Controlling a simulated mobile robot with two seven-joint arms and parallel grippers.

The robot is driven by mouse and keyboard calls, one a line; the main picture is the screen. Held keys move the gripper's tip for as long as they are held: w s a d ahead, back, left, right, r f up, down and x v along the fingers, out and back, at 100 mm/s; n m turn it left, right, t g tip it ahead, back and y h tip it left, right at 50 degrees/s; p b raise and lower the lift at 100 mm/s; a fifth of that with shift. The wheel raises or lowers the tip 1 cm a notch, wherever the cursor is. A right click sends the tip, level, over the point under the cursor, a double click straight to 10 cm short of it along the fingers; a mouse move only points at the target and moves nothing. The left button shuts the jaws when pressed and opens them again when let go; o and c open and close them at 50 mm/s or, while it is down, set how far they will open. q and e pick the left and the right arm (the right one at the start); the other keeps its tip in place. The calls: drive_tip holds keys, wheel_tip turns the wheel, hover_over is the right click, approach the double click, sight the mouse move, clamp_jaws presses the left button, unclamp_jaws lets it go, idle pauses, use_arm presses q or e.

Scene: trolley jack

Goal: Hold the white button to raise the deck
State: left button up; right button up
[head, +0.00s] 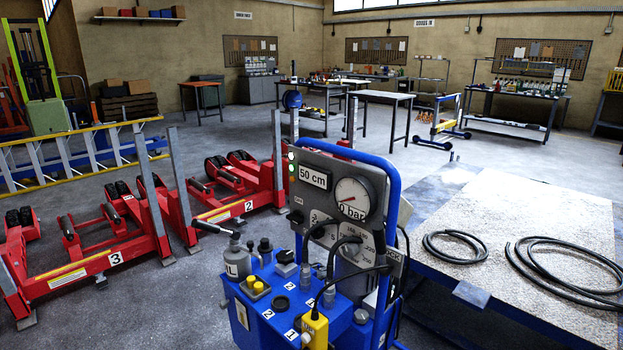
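A blue hydraulic control unit (340,315) stands in the front middle. Its upright grey panel carries a "50 cm" label (314,176) and a round gauge (352,198) above a "0 bar" label. A yellow control box (315,331) with a black cable sits at its front edge. A small pale round knob (306,338) shows beside the box; I cannot tell for sure whether it is the white button. A wide platform with a speckled top (540,210) and blue edge, perhaps the deck, lies at the right. Neither of my grippers is in view.
Red wheel lifts numbered 3 (110,260) and 2 (245,205) stand on the left floor. Black hoses (455,247) lie coiled on the platform. A yellow-railed ladder (90,150) lies behind the lifts. Workbenches (515,105) line the back.

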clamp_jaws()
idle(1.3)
